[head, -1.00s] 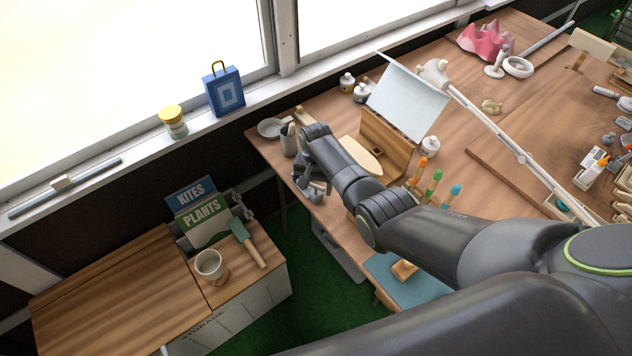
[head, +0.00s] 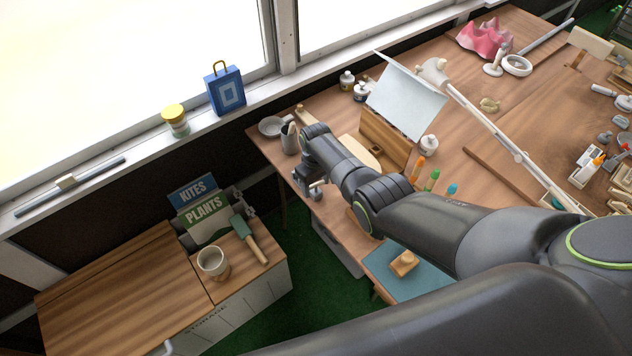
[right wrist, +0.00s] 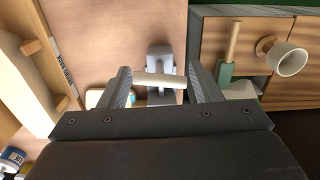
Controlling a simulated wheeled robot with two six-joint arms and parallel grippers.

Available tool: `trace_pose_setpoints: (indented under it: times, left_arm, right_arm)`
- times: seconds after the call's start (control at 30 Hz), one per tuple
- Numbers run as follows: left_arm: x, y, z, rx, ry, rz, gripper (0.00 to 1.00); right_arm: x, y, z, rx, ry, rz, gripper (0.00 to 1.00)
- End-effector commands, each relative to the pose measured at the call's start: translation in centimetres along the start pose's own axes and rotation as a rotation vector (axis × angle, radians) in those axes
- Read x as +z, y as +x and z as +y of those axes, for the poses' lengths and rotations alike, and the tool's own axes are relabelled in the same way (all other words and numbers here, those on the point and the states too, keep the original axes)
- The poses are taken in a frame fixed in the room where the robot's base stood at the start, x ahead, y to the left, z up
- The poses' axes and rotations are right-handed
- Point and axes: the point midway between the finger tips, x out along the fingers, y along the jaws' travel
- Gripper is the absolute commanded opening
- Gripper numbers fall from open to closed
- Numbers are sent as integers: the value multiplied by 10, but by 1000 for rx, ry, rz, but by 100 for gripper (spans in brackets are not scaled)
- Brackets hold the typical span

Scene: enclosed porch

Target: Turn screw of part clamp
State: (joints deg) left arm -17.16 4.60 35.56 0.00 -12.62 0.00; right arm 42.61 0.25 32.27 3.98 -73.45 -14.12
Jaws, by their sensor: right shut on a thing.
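The part clamp (right wrist: 160,60) is a grey body at the edge of the wooden table in the right wrist view. A pale bar, the screw's handle (right wrist: 160,80), lies across in front of it. My right gripper (right wrist: 159,84) is shut on this handle, one finger at each end of it. In the head view my right gripper (head: 314,190) is at the table's left edge, below the grey cup. The wrist and fingers hide most of the clamp there, and the screw thread cannot be made out. My left gripper is not in view.
A storage cabinet (head: 110,285) stands left of the table, with a white cup (head: 213,263) and a green trowel (head: 248,240) on top. The grey cup (head: 289,138) and a wooden stand with a pale sheet (head: 408,95) are close to my right arm.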

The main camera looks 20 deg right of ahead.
Motion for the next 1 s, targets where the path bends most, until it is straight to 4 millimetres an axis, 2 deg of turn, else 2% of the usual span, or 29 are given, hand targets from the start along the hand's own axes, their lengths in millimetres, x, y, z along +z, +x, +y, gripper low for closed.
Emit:
trace_pose_setpoints:
  times: [0.7,1.0]
  left_arm:
    - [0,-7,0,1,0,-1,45]
    - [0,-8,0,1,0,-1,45]
  right_arm:
    - [-2,-2,0,2,-676,4,35]
    - [-2,-2,0,2,-906,3,35]
